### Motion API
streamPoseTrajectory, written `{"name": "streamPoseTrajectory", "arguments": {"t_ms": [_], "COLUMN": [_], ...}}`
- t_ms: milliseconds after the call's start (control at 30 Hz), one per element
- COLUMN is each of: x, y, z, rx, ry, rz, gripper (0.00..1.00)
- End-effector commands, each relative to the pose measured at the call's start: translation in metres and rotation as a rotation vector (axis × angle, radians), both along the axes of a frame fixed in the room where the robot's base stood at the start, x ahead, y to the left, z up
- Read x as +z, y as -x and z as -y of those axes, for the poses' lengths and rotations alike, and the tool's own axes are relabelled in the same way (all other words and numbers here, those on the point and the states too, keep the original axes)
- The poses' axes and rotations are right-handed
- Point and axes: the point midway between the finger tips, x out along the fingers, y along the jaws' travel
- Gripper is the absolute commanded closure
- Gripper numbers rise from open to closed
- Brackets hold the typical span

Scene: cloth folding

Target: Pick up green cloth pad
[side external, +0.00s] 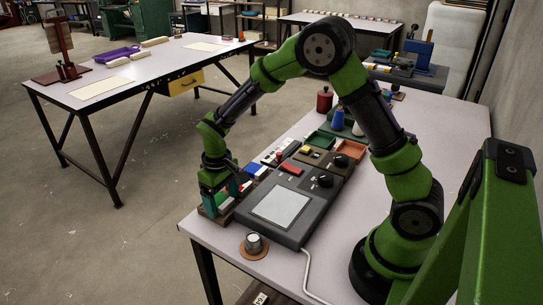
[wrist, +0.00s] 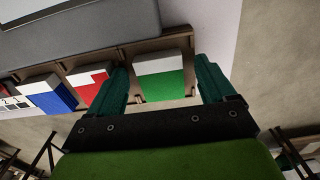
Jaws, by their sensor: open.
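The green cloth pad (wrist: 161,84), green with a white upper part, sits in the rightmost visible place of a brown wooden rack (wrist: 186,39) in the wrist view. My gripper (wrist: 162,66) is open, with one teal finger on each side of the pad. Small gaps show between the fingers and the pad. In the side view my gripper (side external: 220,186) points down at the rack at the table's near left corner; the pad there is mostly hidden by the fingers.
Beside it in the rack are a red and white pad (wrist: 91,87) and a blue and white pad (wrist: 50,94). A grey device with a pale screen (side external: 281,208) stands close to the rack. A metal knob on a round base (side external: 254,244) is near the table edge.

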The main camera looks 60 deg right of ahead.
Motion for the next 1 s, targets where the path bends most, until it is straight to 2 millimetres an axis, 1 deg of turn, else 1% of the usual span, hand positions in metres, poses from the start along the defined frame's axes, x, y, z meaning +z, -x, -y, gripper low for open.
{"name": "streamPoseTrajectory", "arguments": {"t_ms": [33, 400, 433, 667, 767, 867, 1000], "x": [0.000, 0.001, 0.001, 0.001, 0.005, 0.013, 0.033], "y": [0.000, 0.000, 0.000, 0.000, -0.001, -0.001, -0.001], "z": [0.000, 0.000, 0.000, 0.000, 0.000, 0.000, 0.000], "rx": [0.000, 0.000, 0.000, 0.000, 0.001, 0.001, 0.000], "ry": [0.000, 0.000, 0.000, 0.000, 0.000, 0.000, -0.001], "rz": [0.000, 0.000, 0.000, 0.001, 0.002, 0.004, 0.006], "gripper": [0.17, 0.74, 0.77, 0.77, 0.77, 0.77, 0.77]}}
